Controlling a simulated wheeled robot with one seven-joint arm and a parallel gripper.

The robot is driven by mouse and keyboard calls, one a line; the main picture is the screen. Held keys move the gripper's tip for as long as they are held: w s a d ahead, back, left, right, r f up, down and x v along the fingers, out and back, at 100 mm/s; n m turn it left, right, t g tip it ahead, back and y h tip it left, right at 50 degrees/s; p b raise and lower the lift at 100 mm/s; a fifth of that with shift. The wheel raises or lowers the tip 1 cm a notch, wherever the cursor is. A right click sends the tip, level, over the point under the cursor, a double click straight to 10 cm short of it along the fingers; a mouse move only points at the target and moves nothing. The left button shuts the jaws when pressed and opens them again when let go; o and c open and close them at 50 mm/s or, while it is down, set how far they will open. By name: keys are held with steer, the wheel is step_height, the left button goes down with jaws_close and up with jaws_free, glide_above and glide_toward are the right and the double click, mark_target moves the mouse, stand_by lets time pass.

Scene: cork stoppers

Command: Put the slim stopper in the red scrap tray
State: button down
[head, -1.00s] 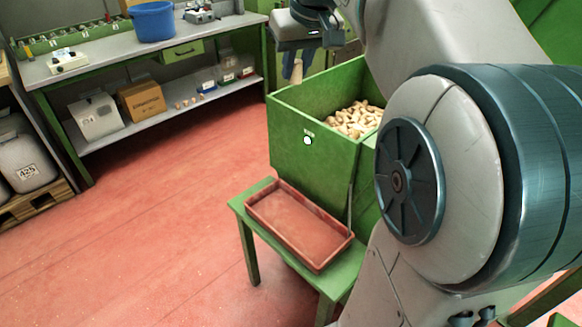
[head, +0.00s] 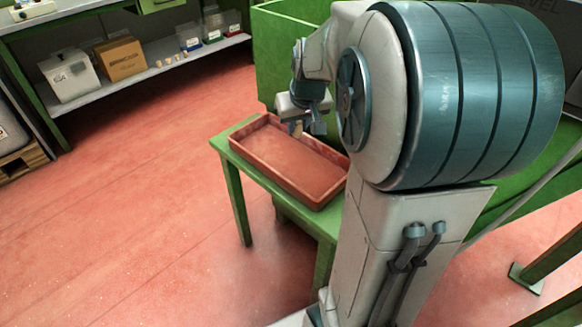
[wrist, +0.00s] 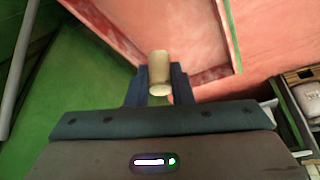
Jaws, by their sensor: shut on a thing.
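The slim stopper (wrist: 159,70) is a pale tan cork cylinder, held between the two dark fingers of my gripper (wrist: 160,84) in the wrist view. In the head view my gripper (head: 296,129) hangs over the far right part of the red scrap tray, with the stopper's tip small and partly hidden below it. The red scrap tray (head: 285,160) is a shallow rectangular tray with an empty visible floor. It also shows beyond the stopper in the wrist view (wrist: 195,35). The stopper appears above the tray; the exact gap is hard to tell.
The tray stands on a small green table (head: 232,155). A large green bin (head: 285,50) stands behind it. My arm hides the right side. A shelf (head: 190,58) with boxes is at the back left. The red floor on the left is clear.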

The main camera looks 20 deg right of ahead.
mark_target(295, 163)
step_height(295, 163, down, 10)
steer(key=b, duration=0.4)
steer(key=shift+f, duration=0.25)
steer(key=c, duration=1.3)
jaws_free()
steer(key=shift+r, duration=0.1)
steer(key=shift+r, duration=0.1)
